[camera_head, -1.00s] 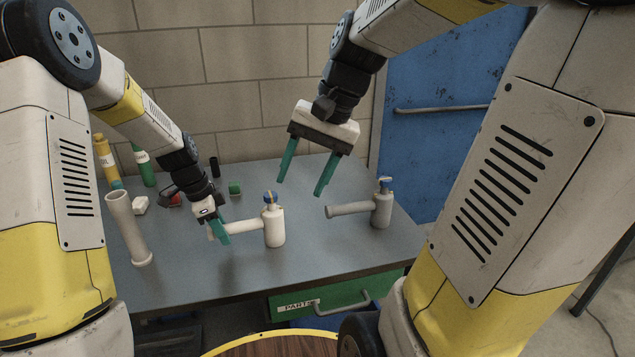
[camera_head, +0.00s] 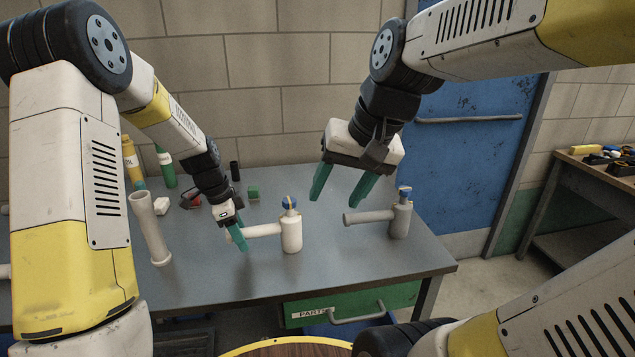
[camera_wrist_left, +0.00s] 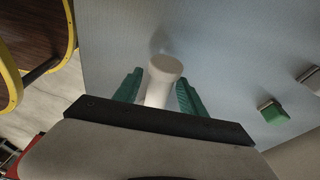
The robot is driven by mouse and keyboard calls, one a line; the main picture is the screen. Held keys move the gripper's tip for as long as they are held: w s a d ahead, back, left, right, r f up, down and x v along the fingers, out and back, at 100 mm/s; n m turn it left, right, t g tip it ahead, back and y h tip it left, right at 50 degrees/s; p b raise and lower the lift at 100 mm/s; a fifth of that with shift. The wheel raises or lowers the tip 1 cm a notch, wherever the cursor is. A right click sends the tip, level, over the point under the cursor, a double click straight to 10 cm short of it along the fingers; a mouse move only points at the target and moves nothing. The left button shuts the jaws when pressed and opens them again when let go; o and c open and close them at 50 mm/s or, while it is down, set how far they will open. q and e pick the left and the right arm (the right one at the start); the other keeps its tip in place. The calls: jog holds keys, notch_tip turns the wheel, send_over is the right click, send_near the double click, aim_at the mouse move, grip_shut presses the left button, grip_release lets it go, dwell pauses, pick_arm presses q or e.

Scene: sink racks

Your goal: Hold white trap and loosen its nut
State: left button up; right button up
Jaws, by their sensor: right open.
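The white trap (camera_head: 291,234) stands upright on the table, its side pipe (camera_head: 262,231) pointing left, with a blue nut (camera_head: 289,202) with yellow on top. My left gripper (camera_head: 239,238) is at the free end of this pipe. In the left wrist view its teal fingers (camera_wrist_left: 160,92) stand on either side of a pale cylindrical part (camera_wrist_left: 165,70), with a small gap showing on the right. My right gripper (camera_head: 338,190) is open and empty, above the table between the white trap and a greyer trap (camera_head: 400,219) with a blue top.
A pale tube (camera_head: 150,230) stands tilted at the left. Behind it are a yellow bottle (camera_head: 130,157), a green bottle (camera_head: 166,168) and a green block (camera_head: 253,193). A green drawer (camera_head: 345,303) is under the table's front edge. The tabletop in front of the traps is clear.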

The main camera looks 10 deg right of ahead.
dwell(0.3)
pick_arm(q)
jog(key=v, duration=1.2)
jog(key=s+a+r+n+t, duration=0.3)
jog(key=s+r+n, duration=0.5)
jog(key=s+r, duration=0.35)
jog(key=s+a+n+t, duration=0.1)
jog(key=s+n+t, duration=0.2)
jog(key=s+n, duration=0.5)
jog(key=s, duration=0.4)
jog(key=shift+s+a+r+y, duration=0.3)
jog(key=shift+s+r, duration=0.05)
jog(key=shift+s, duration=0.05)
pick_arm(e)
jog(key=s+n+t, duration=0.1)
jog(key=s+d+n+t, duration=0.1)
jog(key=s, duration=0.1)
jog(key=shift+h, duration=0.3)
